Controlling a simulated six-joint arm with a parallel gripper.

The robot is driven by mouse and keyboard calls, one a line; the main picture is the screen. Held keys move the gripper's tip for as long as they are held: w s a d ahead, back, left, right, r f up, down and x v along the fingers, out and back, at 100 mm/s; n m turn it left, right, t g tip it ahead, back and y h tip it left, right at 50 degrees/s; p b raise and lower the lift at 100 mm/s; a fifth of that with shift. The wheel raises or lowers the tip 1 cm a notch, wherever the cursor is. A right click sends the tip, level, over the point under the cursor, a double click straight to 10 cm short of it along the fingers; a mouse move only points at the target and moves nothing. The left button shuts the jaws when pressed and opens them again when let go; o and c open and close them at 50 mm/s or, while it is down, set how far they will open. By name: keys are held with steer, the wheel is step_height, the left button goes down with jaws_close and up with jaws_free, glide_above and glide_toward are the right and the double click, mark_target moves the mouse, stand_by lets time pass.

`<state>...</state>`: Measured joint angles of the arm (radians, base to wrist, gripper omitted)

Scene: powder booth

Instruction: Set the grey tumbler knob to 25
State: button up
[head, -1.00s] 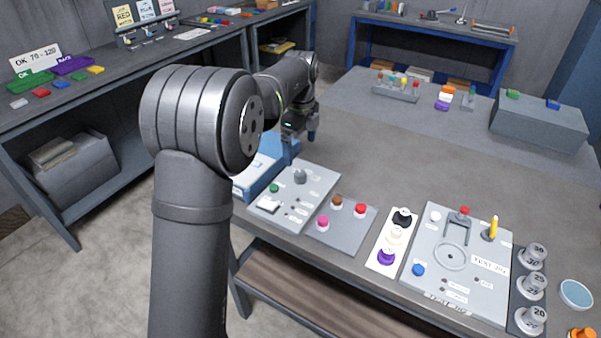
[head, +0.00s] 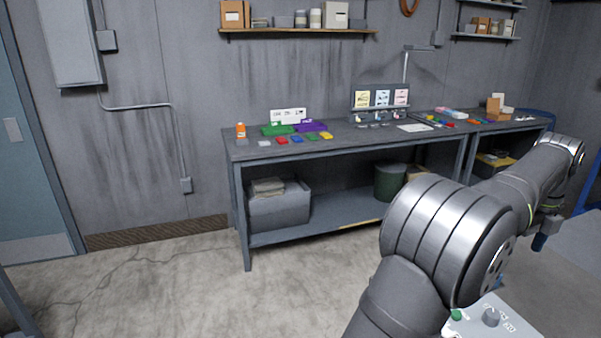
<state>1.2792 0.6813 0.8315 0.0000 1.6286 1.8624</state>
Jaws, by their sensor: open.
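The grey tumbler knob (head: 491,317) stands on a light panel (head: 515,330) at the bottom right of the head view, cut off by the lower edge. Small dark markings lie around the knob, too small to read, so its setting cannot be told. A green button (head: 456,315) is to its left. My gripper (head: 540,243) is at the right edge, above and to the right of the knob and apart from it.
A long workbench (head: 250,150) runs along the back wall, with green (head: 277,130) and purple (head: 310,126) trays and small coloured blocks. A grey bin (head: 280,207) sits on its lower shelf.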

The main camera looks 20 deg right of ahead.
steer(key=c, duration=0.8)
steer(key=s+a+f+n+t+h, duration=0.2)
steer(key=a+n+h, duration=0.15)
steer(key=n, duration=2.15)
glide_toward(493, 313)
steer(key=shift+h, duration=0.25)
steer(key=x, duration=0.9)
steer(key=shift+a, duration=0.25)
steer(key=c, duration=1)
